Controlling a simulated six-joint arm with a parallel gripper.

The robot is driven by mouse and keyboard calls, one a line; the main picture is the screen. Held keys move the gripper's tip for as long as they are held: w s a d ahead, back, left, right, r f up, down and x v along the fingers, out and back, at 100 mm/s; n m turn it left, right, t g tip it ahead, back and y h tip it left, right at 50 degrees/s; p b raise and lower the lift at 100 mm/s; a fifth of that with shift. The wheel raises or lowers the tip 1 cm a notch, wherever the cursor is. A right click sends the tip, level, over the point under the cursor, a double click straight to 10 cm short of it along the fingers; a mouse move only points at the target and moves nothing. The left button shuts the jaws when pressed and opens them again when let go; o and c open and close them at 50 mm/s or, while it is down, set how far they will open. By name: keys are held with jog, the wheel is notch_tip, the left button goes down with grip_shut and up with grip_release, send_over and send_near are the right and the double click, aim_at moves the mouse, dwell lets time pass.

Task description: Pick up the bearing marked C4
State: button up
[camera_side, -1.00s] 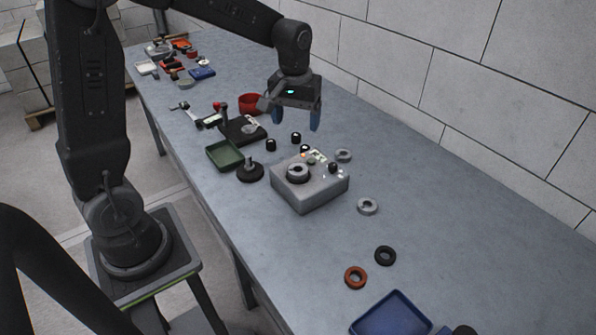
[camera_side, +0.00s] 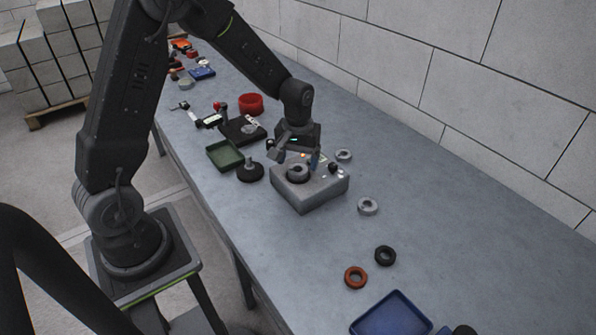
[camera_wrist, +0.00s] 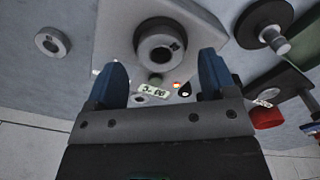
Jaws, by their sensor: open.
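No marking reads clearly as C4 in either view. A grey bearing ring (camera_side: 298,171) sits flat on top of a grey box-shaped device (camera_side: 314,194). In the wrist view this ring (camera_wrist: 160,53) has a small dark mark too blurred to read. Another grey ring (camera_side: 367,206) lies on the bench to the right of the device, and one more (camera_side: 343,155) lies behind it. A grey ring (camera_wrist: 52,42) shows at the left in the wrist view. My gripper (camera_side: 294,159) is open and empty, above the device, with blue fingers (camera_wrist: 160,78) apart and the ring ahead of them.
The device carries a small display (camera_wrist: 155,91) and knobs. A dark disc with a post (camera_side: 250,172) and a green tray (camera_side: 223,155) stand left of it. A black ring (camera_side: 385,256), orange ring (camera_side: 355,277) and blue tray (camera_side: 391,318) are in front. The wall runs behind.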

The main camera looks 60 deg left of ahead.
aim_at(293, 168)
jog(key=shift+f, duration=1.5)
jog(key=shift+c, duration=0.3)
jog(key=c, duration=1.1)
jog(key=shift+o, duration=0.2)
jog(key=shift+r, duration=0.15)
